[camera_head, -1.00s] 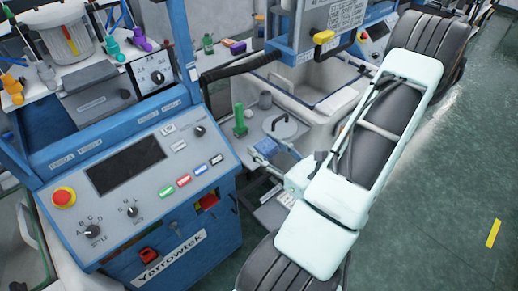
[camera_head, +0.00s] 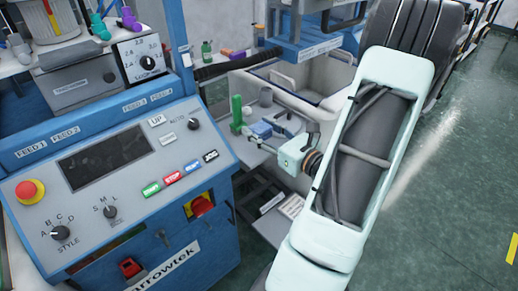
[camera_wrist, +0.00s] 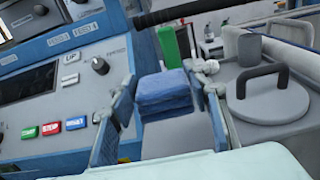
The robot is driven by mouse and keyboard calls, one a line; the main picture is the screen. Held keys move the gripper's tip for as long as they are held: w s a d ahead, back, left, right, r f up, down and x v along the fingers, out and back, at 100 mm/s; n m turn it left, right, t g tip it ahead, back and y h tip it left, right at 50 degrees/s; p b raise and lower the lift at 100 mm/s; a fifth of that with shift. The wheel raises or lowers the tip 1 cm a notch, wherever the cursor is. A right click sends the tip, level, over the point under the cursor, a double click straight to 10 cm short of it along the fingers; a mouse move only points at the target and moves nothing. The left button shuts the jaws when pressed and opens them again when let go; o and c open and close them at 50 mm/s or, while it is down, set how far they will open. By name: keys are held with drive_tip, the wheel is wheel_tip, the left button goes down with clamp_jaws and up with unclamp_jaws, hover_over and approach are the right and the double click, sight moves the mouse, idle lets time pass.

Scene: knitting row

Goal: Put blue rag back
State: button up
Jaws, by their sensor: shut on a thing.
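The blue rag (camera_head: 260,129) is a small folded pad. It also shows in the wrist view (camera_wrist: 163,94), between the two fingers. My gripper (camera_head: 263,131) is shut on it, with the fingers at its left and right sides in the wrist view (camera_wrist: 166,92). The rag is by the pale ledge beside the blue machine. Whether its underside touches the ledge cannot be told.
A green upright object (camera_head: 236,113) stands just behind the rag. A grey round lid with a handle (camera_wrist: 264,92) lies right of the gripper. The control panel (camera_head: 115,170) with buttons and knobs is close on the left. A basin (camera_head: 310,85) is behind.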

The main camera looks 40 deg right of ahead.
sight(259, 149)
drive_tip(key=w+f+b, duration=0.1)
drive_tip(key=w+d+f, duration=0.1)
drive_tip(key=f, duration=0.1)
drive_tip(key=shift+w+d+f+b, duration=0.1)
drive_tip(key=shift+d+f+b, duration=0.1)
drive_tip(key=shift+b, duration=0.2)
drive_tip(key=shift+w+f+b, duration=0.1)
drive_tip(key=shift+f+b, duration=1.1)
drive_tip(key=shift+f, duration=0.3)
drive_tip(key=shift+f, duration=0.2)
drive_tip(key=o, duration=1)
drive_tip(key=shift+r, duration=0.15)
